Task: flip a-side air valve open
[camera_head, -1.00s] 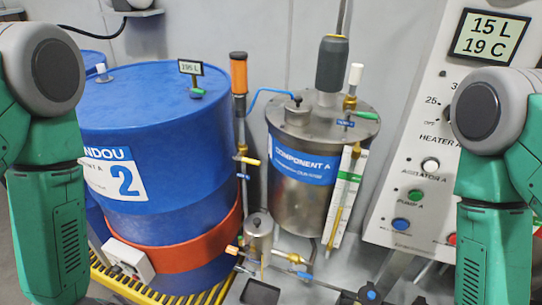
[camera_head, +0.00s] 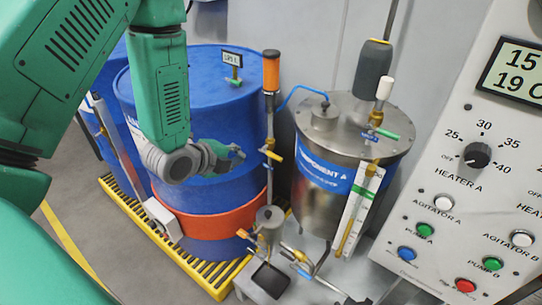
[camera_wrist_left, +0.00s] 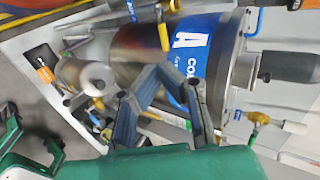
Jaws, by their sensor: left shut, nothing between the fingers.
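The picture does not tell which handle is the A-side air valve. A yellow-handled valve (camera_head: 273,156) sits on the pipe under an orange cylinder (camera_head: 271,72), beside the blue drum (camera_head: 205,100). A green-handled valve (camera_head: 384,133) is on top of the steel COMPONENT A tank (camera_head: 330,213). Small orange (camera_head: 243,233) and blue (camera_head: 300,271) handles are low at the pump. My left gripper (camera_head: 238,152) is shut and empty in front of the drum, left of the yellow handle and apart from it. In the left wrist view its closed fingers (camera_wrist_left: 158,72) overlap the tank. My right gripper is not in view.
A control panel (camera_head: 455,170) with knob and buttons stands at right. The blue air hose (camera_head: 300,88) runs from the pipe to the tank lid. A white gauge strip (camera_head: 360,212) stands before the tank. The drum rests on a yellow grate (camera_head: 130,205).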

